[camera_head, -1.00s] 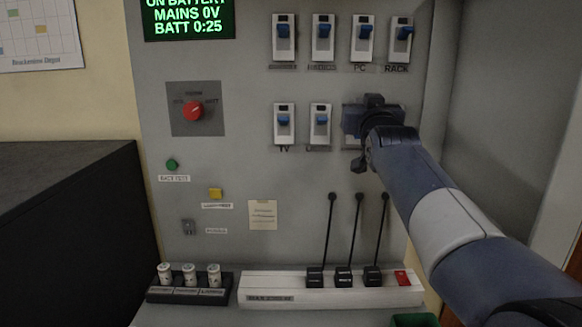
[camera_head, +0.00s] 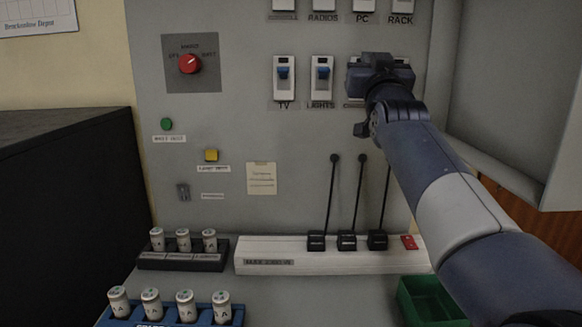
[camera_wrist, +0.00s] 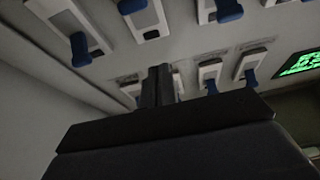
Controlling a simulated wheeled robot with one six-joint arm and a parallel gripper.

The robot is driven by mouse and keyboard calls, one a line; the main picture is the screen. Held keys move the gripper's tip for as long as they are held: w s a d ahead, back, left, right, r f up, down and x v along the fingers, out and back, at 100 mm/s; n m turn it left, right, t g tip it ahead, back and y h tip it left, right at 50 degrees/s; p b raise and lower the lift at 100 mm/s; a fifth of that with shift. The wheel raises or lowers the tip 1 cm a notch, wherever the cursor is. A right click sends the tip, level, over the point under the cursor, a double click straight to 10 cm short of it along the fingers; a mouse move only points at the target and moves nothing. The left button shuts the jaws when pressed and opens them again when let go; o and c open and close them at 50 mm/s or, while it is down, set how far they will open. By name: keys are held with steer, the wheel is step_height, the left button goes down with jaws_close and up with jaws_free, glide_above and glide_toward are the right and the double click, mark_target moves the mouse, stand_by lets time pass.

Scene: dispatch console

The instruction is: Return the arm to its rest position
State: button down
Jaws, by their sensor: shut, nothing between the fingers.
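My gripper (camera_head: 378,72) is in front of the grey panel (camera_head: 240,110), at the right end of the lower switch row. It covers most of the switch there. In the wrist view my gripper (camera_wrist: 158,84) has its fingers together with nothing between them, close to the panel; whether they touch a switch I cannot tell. The TV switch (camera_head: 284,78) and the LIGHTS switch (camera_head: 322,78) stand to its left with blue levers. My arm reaches in from the lower right.
A red knob (camera_head: 190,64), a green button (camera_head: 166,124) and a yellow button (camera_head: 211,155) are on the panel's left. A white strip (camera_head: 290,262) with black plugs sits below. A blue fuse holder (camera_head: 170,322) and a green bin (camera_head: 430,305) are at the front.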

steer(key=s+f+b, duration=0.3)
steer(key=s+f, duration=0.4)
steer(key=f, duration=0.1)
steer(key=w+r+g+p, duration=0.1)
steer(key=w+r+p, duration=0.4)
steer(key=p, duration=0.3)
steer(key=w+r+g+p, duration=0.2)
steer(key=w+r+p, duration=0.3)
steer(key=p, duration=0.4)
steer(key=shift+w, duration=0.25)
steer(key=shift+r+g+p, duration=0.1)
steer(key=shift+g+p, duration=0.3)
steer(key=g+p, duration=0.1)
steer(key=p, duration=0.3)
steer(key=w+g+p, duration=0.1)
steer(key=p, duration=0.2)
steer(key=shift+r+p, duration=0.35)
steer(key=shift+p, duration=0.05)
steer(key=shift+g+p, duration=0.3)
steer(key=shift+p, duration=0.35)
steer(key=shift+f, duration=0.2)
